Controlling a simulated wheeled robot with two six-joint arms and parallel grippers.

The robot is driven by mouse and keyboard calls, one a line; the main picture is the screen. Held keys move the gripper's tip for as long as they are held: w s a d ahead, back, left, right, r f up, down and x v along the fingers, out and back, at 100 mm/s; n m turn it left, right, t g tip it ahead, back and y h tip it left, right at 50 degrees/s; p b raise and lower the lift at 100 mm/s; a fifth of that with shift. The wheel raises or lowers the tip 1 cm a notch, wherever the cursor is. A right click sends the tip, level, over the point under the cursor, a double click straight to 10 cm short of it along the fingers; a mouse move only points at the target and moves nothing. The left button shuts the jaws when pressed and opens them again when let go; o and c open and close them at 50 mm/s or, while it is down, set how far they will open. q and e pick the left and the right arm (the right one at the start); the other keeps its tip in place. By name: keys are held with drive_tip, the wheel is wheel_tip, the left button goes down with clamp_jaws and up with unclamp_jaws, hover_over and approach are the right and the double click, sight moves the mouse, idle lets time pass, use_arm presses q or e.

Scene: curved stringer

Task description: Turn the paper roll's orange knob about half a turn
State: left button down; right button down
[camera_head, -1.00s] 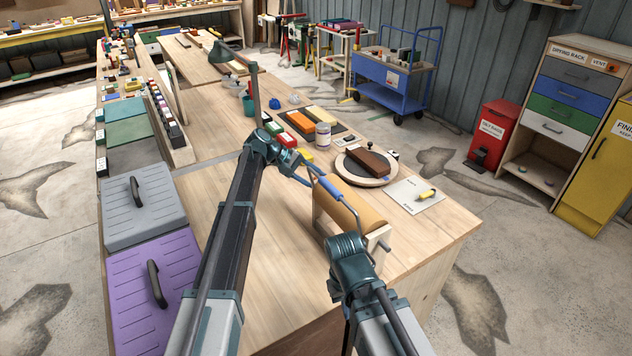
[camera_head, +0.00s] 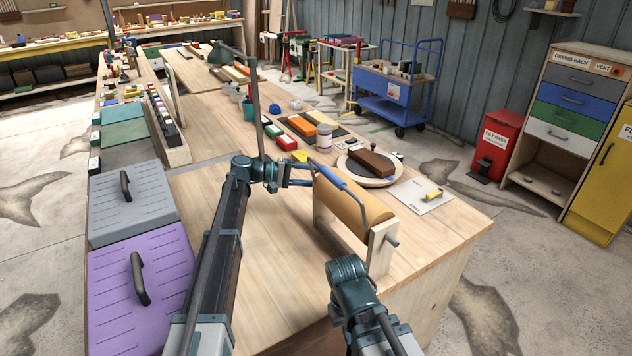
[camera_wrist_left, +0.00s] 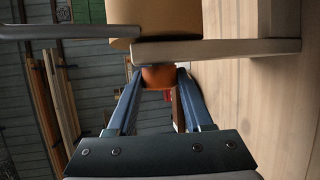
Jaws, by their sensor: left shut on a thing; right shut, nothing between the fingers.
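The paper roll (camera_head: 352,207) is a tan cylinder in a wooden stand on the bench, with a grey bar and blue grip (camera_head: 331,177) along it. In the left wrist view, the orange knob (camera_wrist_left: 158,77) sits beside the stand's end board (camera_wrist_left: 215,50). My left gripper (camera_wrist_left: 159,80) is shut on the knob, a finger on each side. In the head view, the left gripper (camera_head: 303,181) is at the roll's far left end, where the knob is hidden. My right gripper (camera_head: 350,280) is shut and empty, in front of the roll's near end; its fingertips are hard to make out.
A round board with a brown block (camera_head: 370,161), a white jar (camera_head: 325,138) and a white sheet with a yellow tool (camera_head: 432,194) lie behind the roll. Grey (camera_head: 150,205) and purple (camera_head: 110,290) lids are on the left. The bench between is mostly clear.

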idle(0.4)
use_arm(q)
drive_tip(key=shift+c, duration=1.5)
unclamp_jaws()
drive_tip(key=shift+a, duration=0.1)
drive_tip(key=p+v, duration=0.2)
drive_tip(key=v, duration=1.1)
drive_tip(key=shift+a+p, duration=0.3)
drive_tip(key=shift+a, duration=0.1)
drive_tip(key=shift+s, duration=0.1)
